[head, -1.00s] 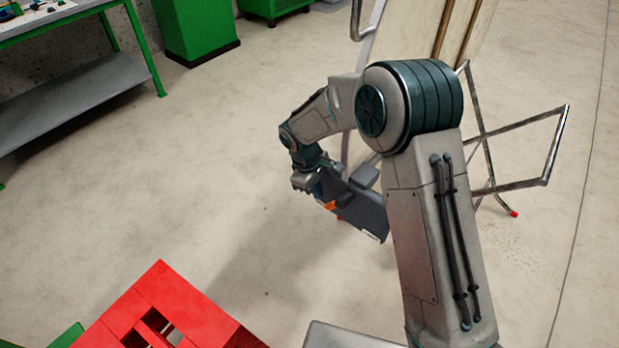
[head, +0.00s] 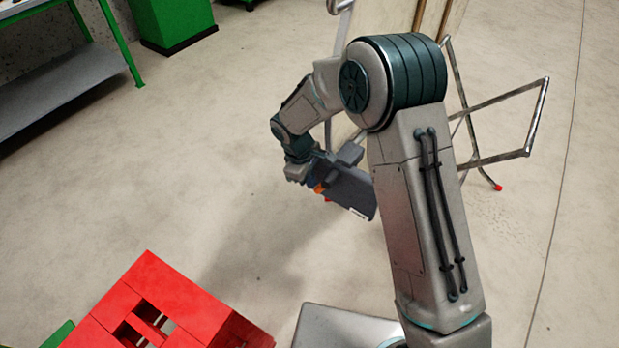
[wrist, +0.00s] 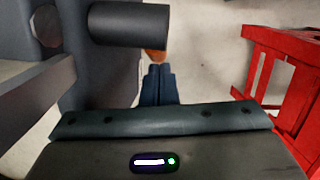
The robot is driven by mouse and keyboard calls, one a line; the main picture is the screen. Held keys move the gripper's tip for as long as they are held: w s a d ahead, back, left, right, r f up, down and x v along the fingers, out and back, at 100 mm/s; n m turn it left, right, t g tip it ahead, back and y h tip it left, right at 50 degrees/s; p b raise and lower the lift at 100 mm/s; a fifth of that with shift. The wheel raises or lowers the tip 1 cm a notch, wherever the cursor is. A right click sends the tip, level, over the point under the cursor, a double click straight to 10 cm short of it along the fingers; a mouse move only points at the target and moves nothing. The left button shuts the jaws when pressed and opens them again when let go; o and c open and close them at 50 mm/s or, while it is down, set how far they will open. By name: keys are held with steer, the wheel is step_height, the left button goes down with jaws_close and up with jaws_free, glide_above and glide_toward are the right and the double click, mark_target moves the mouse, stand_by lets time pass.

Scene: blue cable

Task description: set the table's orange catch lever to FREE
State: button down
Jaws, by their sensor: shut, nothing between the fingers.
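The orange catch lever (head: 319,188) shows as a small patch on a dark grey plate (head: 352,193) at the table's near side. In the wrist view the lever's orange end (wrist: 155,56) shows just beyond my fingertips, partly covered by a dark cylinder (wrist: 130,25). My gripper (wrist: 156,72) is shut and empty, its tips close to the lever; I cannot tell whether they touch it. The table (head: 385,28) stands with its pale wooden top tipped up on metal tube legs. My arm hides much of it. I cannot read any FREE marking or the lever's setting.
A red slatted piece (head: 160,300) stands at the lower left; red framing (wrist: 285,70) also shows at the wrist view's right. A green-legged workbench (head: 70,85) and green cabinet (head: 172,22) stand at the back left. The floor between is clear.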

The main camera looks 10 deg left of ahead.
steer(key=a+r+p, duration=0.2)
steer(key=a+r, duration=0.5)
steer(key=r, duration=0.4)
steer(key=shift+w+r, duration=0.15)
steer(key=shift+w, duration=0.15)
steer(key=shift+d, duration=0.1)
steer(key=shift+s+d+r+p, duration=0.1)
steer(key=shift+d+r+p, duration=0.25)
steer(key=shift+r+p, duration=0.2)
steer(key=shift+d+r+p, duration=0.3)
steer(key=shift+r+p, duration=0.1)
steer(key=shift+r, duration=0.1)
steer(key=shift+f, duration=0.15)
